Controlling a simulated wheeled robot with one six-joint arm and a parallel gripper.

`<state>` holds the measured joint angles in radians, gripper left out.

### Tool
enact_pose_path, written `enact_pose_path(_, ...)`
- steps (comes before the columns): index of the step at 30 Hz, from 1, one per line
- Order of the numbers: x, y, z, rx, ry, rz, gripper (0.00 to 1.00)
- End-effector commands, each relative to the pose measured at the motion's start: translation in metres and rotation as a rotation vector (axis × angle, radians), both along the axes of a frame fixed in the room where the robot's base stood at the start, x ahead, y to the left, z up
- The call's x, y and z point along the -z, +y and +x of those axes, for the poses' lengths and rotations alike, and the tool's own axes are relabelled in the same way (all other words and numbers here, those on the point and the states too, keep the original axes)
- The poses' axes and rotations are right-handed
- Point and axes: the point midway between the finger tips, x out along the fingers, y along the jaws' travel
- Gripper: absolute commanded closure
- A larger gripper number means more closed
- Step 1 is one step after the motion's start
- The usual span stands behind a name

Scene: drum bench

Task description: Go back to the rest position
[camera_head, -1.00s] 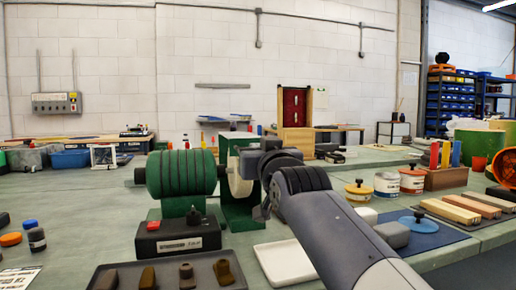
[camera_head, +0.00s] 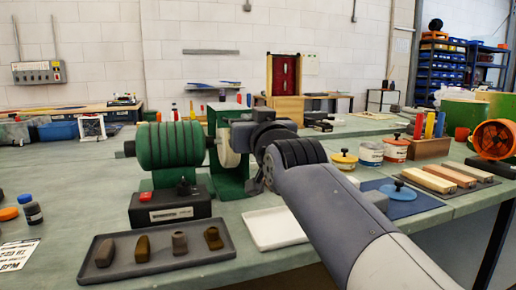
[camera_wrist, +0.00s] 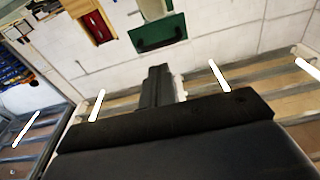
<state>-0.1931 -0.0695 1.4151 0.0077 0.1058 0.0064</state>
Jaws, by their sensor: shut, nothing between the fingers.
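My arm reaches up from the lower right in the head view, and its dark wrist end stands in front of the green drum machine (camera_head: 172,146). My gripper (camera_wrist: 158,84) shows in the wrist view as a dark narrow shape with its fingers together and nothing between them. In the head view its fingertips cannot be made out against the machine. The wrist view looks tilted or upside down, with the wall, the red-fronted cabinet (camera_wrist: 97,27) and ceiling lamps in it. I cannot tell whether my wrist touches the machine.
A dark tray (camera_head: 160,262) with several small brown pieces lies at the front. A white tray (camera_head: 273,228) is beside my arm. Tins (camera_head: 370,154), a blue mat (camera_head: 412,207) and wooden bars (camera_head: 425,180) stand to the right. The bench edge runs along the lower right.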

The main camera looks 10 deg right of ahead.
Motion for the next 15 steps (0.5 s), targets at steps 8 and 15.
enact_pose_path(8,0.035,-0.006,-0.030,0.000,-0.004,0.001,1.00)
enact_pose_path(15,0.053,-0.008,-0.045,0.000,-0.007,0.001,1.00)
